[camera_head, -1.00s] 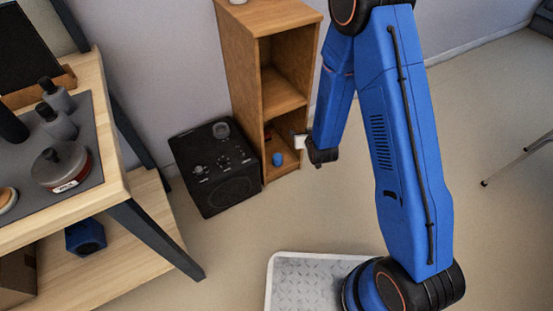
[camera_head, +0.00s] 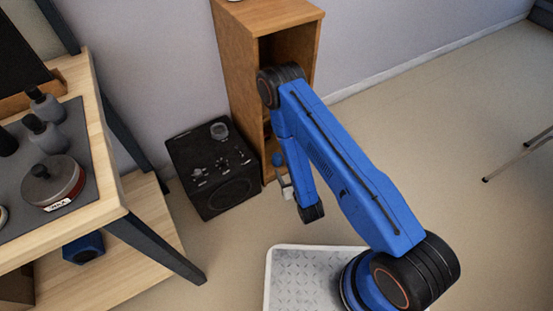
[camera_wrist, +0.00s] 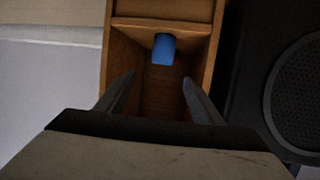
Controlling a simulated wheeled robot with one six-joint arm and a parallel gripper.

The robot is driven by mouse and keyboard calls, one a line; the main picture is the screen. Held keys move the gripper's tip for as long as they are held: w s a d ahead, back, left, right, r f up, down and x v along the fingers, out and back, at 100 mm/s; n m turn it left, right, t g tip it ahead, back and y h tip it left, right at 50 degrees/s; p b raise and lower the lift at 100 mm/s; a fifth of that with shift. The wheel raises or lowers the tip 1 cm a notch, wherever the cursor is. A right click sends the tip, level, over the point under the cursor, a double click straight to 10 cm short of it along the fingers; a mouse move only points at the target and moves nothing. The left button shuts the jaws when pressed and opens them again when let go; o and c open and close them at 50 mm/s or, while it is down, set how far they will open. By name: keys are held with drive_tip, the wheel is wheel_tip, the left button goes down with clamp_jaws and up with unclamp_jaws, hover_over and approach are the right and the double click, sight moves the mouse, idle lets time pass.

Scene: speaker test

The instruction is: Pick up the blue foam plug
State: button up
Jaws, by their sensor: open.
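The blue foam plug (camera_head: 278,159) is a small blue cylinder in the lowest compartment of the narrow wooden shelf (camera_head: 239,80). It also shows in the wrist view (camera_wrist: 164,49), near the top middle, inside the wooden compartment. My gripper (camera_wrist: 159,78) is open, and its two fingers point toward the compartment. The plug appears beyond the fingertips, roughly in line with the gap between them, and nothing is held. In the head view my gripper (camera_head: 285,187) is low in front of the shelf, just below the plug in the picture.
A black speaker (camera_head: 213,167) stands on the floor directly left of the shelf, and at the right in the wrist view. A wooden workbench (camera_head: 120,190) with dark legs is at the left. The floor to the right is largely clear.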

sight(277, 160)
drive_tip(key=x, duration=1.7)
drive_tip(key=shift+s+a+f, duration=0.15)
drive_tip(key=shift+a+f, duration=0.1)
drive_tip(key=c, duration=1.1)
